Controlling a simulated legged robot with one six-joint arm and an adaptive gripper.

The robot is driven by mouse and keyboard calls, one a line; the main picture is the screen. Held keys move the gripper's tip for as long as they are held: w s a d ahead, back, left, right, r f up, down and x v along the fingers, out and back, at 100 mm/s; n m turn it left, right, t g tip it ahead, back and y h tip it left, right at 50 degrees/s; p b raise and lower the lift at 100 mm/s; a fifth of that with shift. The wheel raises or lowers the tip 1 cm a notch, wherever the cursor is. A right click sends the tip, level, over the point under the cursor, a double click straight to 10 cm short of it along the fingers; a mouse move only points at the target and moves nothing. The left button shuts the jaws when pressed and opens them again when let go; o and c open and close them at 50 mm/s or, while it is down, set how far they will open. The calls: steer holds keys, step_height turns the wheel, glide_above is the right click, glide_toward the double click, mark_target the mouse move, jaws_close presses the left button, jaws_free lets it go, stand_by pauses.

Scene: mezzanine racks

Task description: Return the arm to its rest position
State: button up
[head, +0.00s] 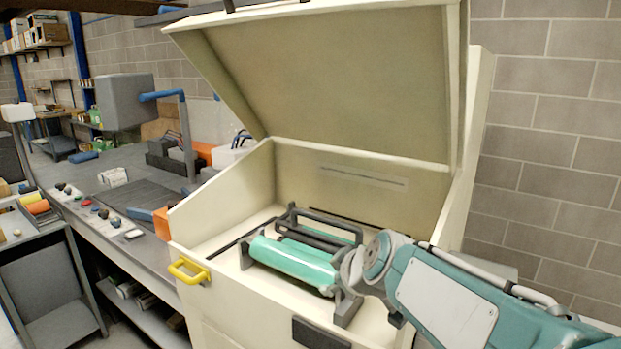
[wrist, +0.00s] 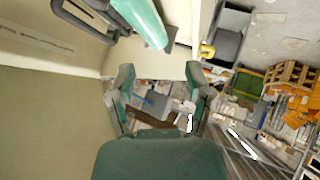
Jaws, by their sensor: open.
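My gripper (wrist: 159,78) is open in the wrist view, its two green fingers apart with nothing held between them. My teal arm reaches in from the lower right of the head view to the front of a cream cabinet (head: 225,212). The gripper's fingers cannot be made out in the head view. Inside the cabinet a green cylinder (head: 292,260) lies in a dark grey frame (head: 318,217). The cylinder also shows at the top of the wrist view (wrist: 143,20), apart from the fingers.
The cabinet's lid (head: 330,75) stands raised. A yellow handle (head: 188,270) sticks out at its front left. A workbench with a control panel (head: 105,215) adjoins on the left. A block wall (head: 550,130) stands at the right. The wrist view shows a wooden pallet (wrist: 292,75) at the right.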

steer(key=s+d+f+m+g+h, duration=0.1)
steer(key=s+d+m, duration=0.4)
steer(key=s, duration=0.6)
steer(key=s+d+f+m+g+h, duration=0.2)
steer(key=s+d+f+m, duration=0.3)
steer(key=s, duration=0.6)
steer(key=shift+s+d+f+m+h, duration=0.2)
steer(key=shift+d+m+h, duration=0.1)
steer(key=shift+h, duration=0.2)
steer(key=shift+d, duration=0.1)
